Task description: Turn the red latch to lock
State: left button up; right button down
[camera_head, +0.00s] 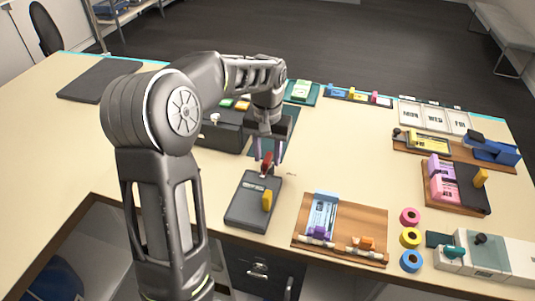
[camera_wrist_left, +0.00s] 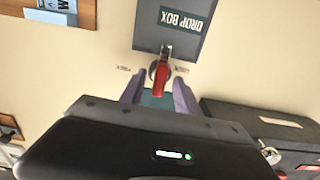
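The red latch (camera_head: 267,160) is at the far end of the dark grey drop box (camera_head: 245,212) in the head view. In the left wrist view the red latch (camera_wrist_left: 160,78) shows below the edge of the drop box (camera_wrist_left: 150,25), which carries a "DROP BOX" label. My left gripper (camera_head: 267,155) points down over the latch. In the wrist view its two purple fingers (camera_wrist_left: 157,95) are spread, one on each side of the latch, with gaps between. Whether the fingers are at the latch's height is hard to tell. My right gripper is not in view.
A yellow handle (camera_head: 267,200) stands on the drop box. A dark drawer unit (camera_head: 222,137) is close behind and left of the gripper. A wooden board (camera_head: 342,230) with a blue item lies to the right, with tape rolls (camera_head: 410,238) beyond.

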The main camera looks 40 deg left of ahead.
aim_at(267, 157)
pick_arm(q)
notch_tip(267, 157, up, 8)
jog(key=shift+f+b, duration=0.1)
jog(key=shift+b, duration=0.35)
dwell(0.4)
